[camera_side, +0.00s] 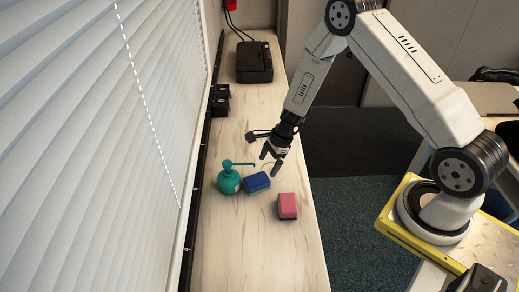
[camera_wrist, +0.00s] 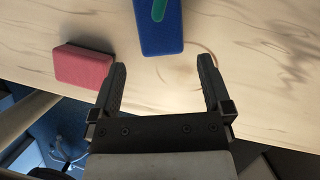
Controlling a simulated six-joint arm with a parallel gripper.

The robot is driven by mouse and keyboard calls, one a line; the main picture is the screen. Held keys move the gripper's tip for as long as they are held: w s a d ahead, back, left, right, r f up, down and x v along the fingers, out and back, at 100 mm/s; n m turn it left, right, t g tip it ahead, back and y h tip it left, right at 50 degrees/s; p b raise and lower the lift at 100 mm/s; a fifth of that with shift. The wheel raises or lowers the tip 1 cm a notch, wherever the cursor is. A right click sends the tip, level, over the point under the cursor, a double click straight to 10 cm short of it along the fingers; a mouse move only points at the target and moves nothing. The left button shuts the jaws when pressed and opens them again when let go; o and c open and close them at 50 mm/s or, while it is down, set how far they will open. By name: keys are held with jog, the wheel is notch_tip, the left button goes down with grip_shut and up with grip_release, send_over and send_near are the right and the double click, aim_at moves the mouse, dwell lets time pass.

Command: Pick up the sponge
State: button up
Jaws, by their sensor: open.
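A pink sponge-like block (camera_side: 287,205) with a dark underside sits on the wooden counter (camera_side: 250,255). A blue block (camera_side: 257,183) of similar shape lies to its left, beside a green pump bottle (camera_side: 229,181). My gripper (camera_side: 270,164) is open and empty above the counter, just beyond the blue block in the side view. In the wrist view, the blue block (camera_wrist: 163,40) lies ahead of the space between my open fingers (camera_wrist: 163,68). The pink block (camera_wrist: 83,68) is left of the left finger there. Part of the blue block is cut off by the top edge.
A black box (camera_side: 254,62) stands at the far end of the counter. White window blinds (camera_side: 90,130) line the left side. The near counter is clear.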

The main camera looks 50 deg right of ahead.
aim_at(261, 177)
jog(key=shift+x, duration=1.3)
jog(key=shift+x, duration=2.6)
jog(key=c, duration=1.2)
jog(key=shift+o, duration=0.2)
jog(key=shift+r, duration=0.2)
jog(key=shift+r, duration=1.15)
jog(key=s+d, duration=0.2)
jog(key=d, duration=0.3)
jog(key=s+d, duration=0.2)
jog(key=d, duration=0.4)
jog(key=s+d, duration=0.3)
jog(key=d, duration=0.2)
jog(key=shift+d+r, duration=0.4)
